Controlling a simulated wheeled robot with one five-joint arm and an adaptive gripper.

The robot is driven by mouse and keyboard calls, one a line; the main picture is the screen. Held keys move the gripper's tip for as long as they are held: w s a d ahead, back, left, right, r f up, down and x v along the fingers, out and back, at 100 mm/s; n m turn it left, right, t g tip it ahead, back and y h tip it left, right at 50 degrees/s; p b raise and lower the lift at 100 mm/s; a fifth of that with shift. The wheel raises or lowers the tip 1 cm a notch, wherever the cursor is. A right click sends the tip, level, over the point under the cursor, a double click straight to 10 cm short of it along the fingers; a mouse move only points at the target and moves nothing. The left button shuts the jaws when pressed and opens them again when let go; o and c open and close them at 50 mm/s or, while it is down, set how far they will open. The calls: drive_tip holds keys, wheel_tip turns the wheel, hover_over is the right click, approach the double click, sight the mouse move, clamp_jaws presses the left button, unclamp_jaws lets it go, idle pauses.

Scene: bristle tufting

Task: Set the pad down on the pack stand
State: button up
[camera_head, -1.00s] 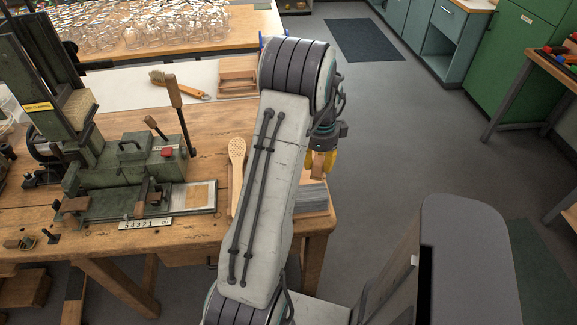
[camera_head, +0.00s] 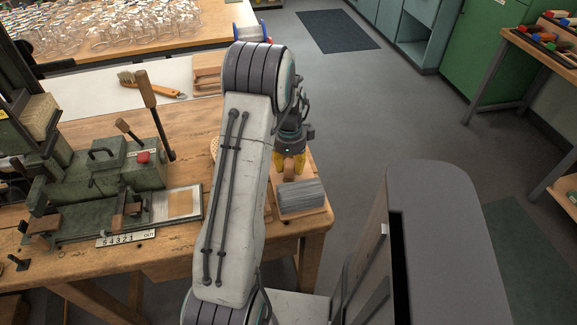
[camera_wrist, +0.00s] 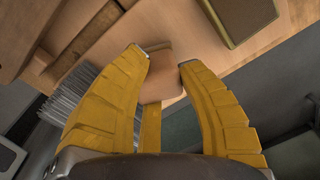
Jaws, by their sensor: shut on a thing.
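My gripper (camera_head: 290,164) has yellow fingers, which also show large in the wrist view (camera_wrist: 166,62). It is shut on a small tan-brown block, the pad (camera_wrist: 160,78), between the fingertips. In the head view the pad (camera_head: 288,174) shows just under the fingers and is partly hidden by them. A grey bristle pack (camera_head: 302,195) lies on a wooden stand (camera_head: 300,215) at the table's right edge, just in front of the gripper. Grey bristles (camera_wrist: 78,95) show beside the left finger in the wrist view. I cannot tell whether the pad touches the stand.
A green tufting machine (camera_head: 120,165) with levers stands on the wooden table (camera_head: 190,245) to the left. A brush (camera_head: 150,85) and a wooden tray (camera_head: 207,70) lie at the back. Many glasses (camera_head: 120,25) stand on the far table. My arm hides part of the tabletop.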

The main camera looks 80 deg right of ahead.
sight(289, 164)
drive_tip(key=shift+f, duration=0.15)
drive_tip(key=o, duration=1.1)
drive_tip(key=shift+r, duration=0.2)
drive_tip(key=r, duration=1.2)
drive_tip(key=shift+a, duration=0.35)
